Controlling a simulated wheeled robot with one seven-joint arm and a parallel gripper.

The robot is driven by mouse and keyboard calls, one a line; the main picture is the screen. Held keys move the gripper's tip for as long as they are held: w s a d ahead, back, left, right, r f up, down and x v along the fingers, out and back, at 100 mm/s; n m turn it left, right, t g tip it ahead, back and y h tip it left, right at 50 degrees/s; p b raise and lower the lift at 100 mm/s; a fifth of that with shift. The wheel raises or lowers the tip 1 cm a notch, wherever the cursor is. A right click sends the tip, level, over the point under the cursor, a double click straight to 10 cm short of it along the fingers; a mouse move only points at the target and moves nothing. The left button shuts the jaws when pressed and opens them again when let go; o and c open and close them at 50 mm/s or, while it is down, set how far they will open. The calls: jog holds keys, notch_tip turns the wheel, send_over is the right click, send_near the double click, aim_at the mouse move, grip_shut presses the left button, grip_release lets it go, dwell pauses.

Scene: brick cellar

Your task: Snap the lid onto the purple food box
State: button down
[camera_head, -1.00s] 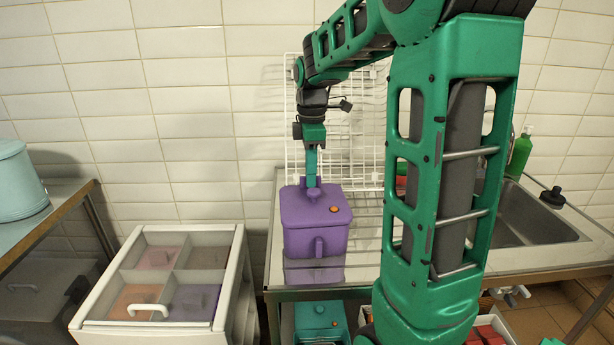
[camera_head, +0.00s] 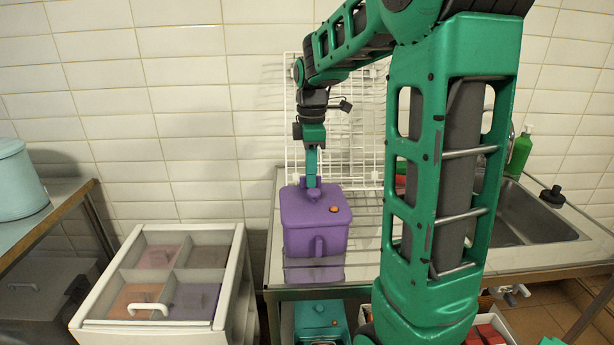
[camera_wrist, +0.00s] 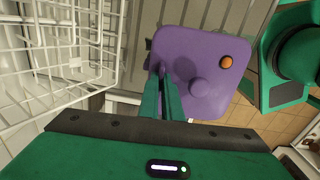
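The purple food box (camera_head: 316,243) stands on the metal counter, with a handle on its front. Its purple lid (camera_head: 295,207) lies on top, with a round knob and an orange button (camera_head: 334,210). The lid also shows in the wrist view (camera_wrist: 205,50), with its knob (camera_wrist: 200,88) near the middle. My gripper (camera_head: 311,184) points down at the lid, just behind the knob. In the wrist view its fingertips (camera_wrist: 161,72) are together at the lid's surface beside the knob, with nothing seen between them. Whether the lid's edge is fully seated cannot be told.
A white wire rack (camera_head: 290,125) stands behind the box. A sink (camera_head: 535,220) lies to the right with a green bottle (camera_head: 520,153). A white case with several lidded compartments (camera_head: 95,310) stands at the lower left. A pale teal pot (camera_head: 18,185) is at far left.

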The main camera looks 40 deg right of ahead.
jog(key=shift+f, duration=0.1)
dwell(0.3)
jog(key=c, duration=1.4)
grip_release()
jog(key=shift+r, duration=3.5)
jog(key=shift+c, duration=0.3)
grip_shut()
jog(key=shift+f, duration=2.65)
